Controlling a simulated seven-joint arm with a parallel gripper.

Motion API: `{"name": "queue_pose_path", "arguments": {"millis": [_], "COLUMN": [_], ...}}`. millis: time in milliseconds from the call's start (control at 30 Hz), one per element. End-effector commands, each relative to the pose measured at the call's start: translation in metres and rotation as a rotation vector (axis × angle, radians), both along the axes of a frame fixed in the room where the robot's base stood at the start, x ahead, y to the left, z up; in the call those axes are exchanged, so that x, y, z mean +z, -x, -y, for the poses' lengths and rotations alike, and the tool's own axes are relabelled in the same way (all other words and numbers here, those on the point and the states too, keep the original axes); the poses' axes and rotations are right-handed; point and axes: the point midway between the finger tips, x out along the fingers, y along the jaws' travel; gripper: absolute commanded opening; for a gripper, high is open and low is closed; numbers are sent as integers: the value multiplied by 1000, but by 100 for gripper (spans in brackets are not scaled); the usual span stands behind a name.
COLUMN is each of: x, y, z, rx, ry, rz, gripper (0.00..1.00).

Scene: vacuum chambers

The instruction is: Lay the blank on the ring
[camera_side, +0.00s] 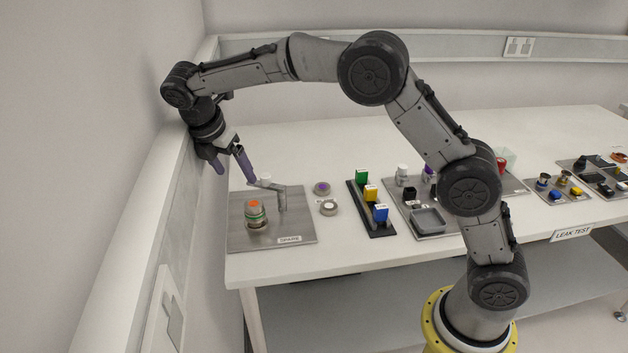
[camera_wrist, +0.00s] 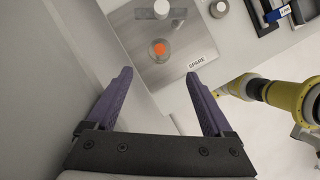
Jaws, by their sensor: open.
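A short round metal stack (camera_side: 256,218) with a green band and an orange top stands on the grey SPARE plate (camera_side: 300,226); its orange top also shows in the wrist view (camera_wrist: 159,49). I cannot tell for sure which parts are the ring and the blank. Two low grey discs lie on the table right of the plate, one with a purple centre (camera_side: 321,188) and one with a pale centre (camera_side: 328,207). My gripper (camera_side: 236,172) is open and empty, high above the plate's left back side. In the wrist view (camera_wrist: 158,73), the orange top appears just beyond the fingertips, between them.
A bent metal bracket (camera_side: 281,196) stands on the plate beside the stack. A black rack (camera_side: 372,208) holds green, yellow and blue blocks. Trays with small parts lie further right. The wall (camera_side: 180,215) is close on my gripper's left.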

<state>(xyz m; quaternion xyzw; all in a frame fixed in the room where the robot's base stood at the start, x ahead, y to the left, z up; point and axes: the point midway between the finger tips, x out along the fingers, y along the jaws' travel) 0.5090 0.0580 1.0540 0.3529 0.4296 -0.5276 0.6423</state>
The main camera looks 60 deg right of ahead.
Motion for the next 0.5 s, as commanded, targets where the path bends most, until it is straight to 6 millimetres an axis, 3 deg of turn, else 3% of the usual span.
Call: {"name": "queue_pose_path", "arguments": {"millis": [133, 233, 367, 500], "x": [8, 26, 57, 80], "y": [6, 24, 69, 127], "z": [3, 12, 28, 44], "rx": [-30, -120, -327, -584], "ry": [-14, -55, -148, -265], "rz": [21, 75, 184, 307], "gripper": [86, 86, 86, 86]}}
